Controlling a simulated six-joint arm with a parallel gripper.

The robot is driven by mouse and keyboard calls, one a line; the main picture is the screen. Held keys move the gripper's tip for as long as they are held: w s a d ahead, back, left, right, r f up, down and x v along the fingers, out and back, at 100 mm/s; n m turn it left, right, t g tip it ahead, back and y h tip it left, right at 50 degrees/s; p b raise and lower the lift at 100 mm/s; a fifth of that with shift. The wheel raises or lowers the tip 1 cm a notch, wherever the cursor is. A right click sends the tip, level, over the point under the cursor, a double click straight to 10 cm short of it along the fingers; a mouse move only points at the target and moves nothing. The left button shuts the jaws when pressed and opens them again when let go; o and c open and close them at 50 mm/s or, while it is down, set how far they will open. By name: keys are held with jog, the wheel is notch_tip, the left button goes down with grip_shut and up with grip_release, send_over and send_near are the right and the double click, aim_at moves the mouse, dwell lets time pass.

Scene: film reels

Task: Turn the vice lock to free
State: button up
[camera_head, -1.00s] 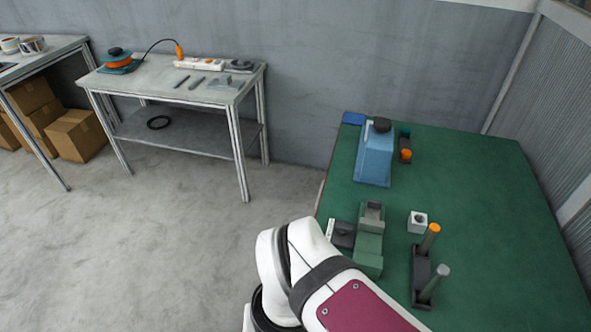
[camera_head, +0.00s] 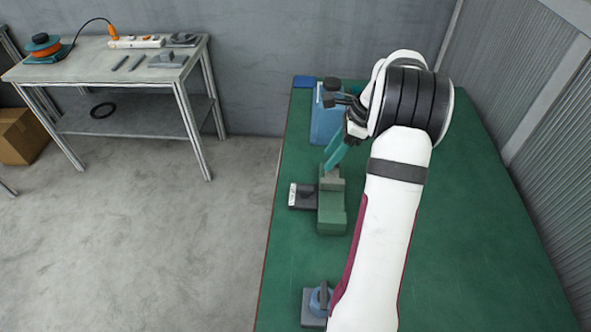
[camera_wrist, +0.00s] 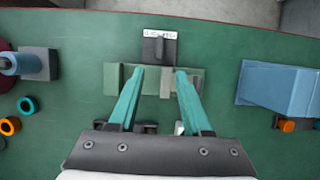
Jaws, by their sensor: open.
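The green vice (camera_head: 332,212) with grey jaws stands near the left edge of the green table. It also shows in the wrist view (camera_wrist: 112,78). Beside it is the lock, a dark plate (camera_head: 302,197) with a raised dark bar and a white label; it also shows in the wrist view (camera_wrist: 159,50). The label is too small to read. My gripper (camera_wrist: 160,72) has two teal fingers, spread apart with nothing between them. In the wrist view the fingertips lie over the vice body, just short of the lock. In the head view the gripper (camera_head: 331,164) is above the vice's far end.
A blue box-shaped unit (camera_wrist: 278,88) stands at the right in the wrist view, with an orange-topped part (camera_wrist: 287,125) beside it. A blue knob on a grey base (camera_wrist: 38,64) and coloured rings (camera_wrist: 25,105) lie left. A grey side table (camera_head: 110,70) stands apart.

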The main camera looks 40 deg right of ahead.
aim_at(306, 188)
jog(key=x, duration=1.3)
jog(key=shift+a, duration=0.1)
grip_shut()
